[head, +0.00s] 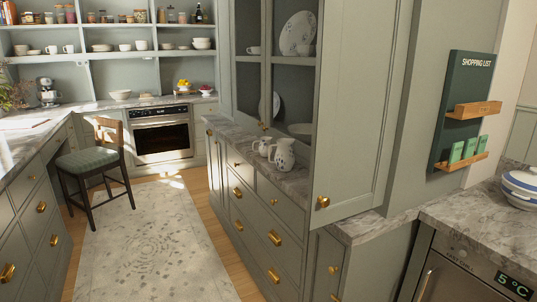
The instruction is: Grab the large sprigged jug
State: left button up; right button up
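A white jug with a dark sprigged pattern (284,156) stands upright on the grey marble counter (297,185), below the wall cabinet. It is the larger of two vessels there. A smaller white jug (262,147) stands just behind it to the left; the two overlap or nearly touch in the view. Neither of my grippers is in view.
A tall cabinet door (354,110) stands to the right of the jugs, with a brass knob. Drawers with brass handles (243,195) run below the counter. A chair (95,165) stands on the pale rug (150,255). A blue-and-white dish (522,186) sits at the right edge.

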aim_at(284, 159)
jog(key=i+j+z, duration=0.15)
jog(key=i+j, duration=0.9)
jog(key=j, duration=0.05)
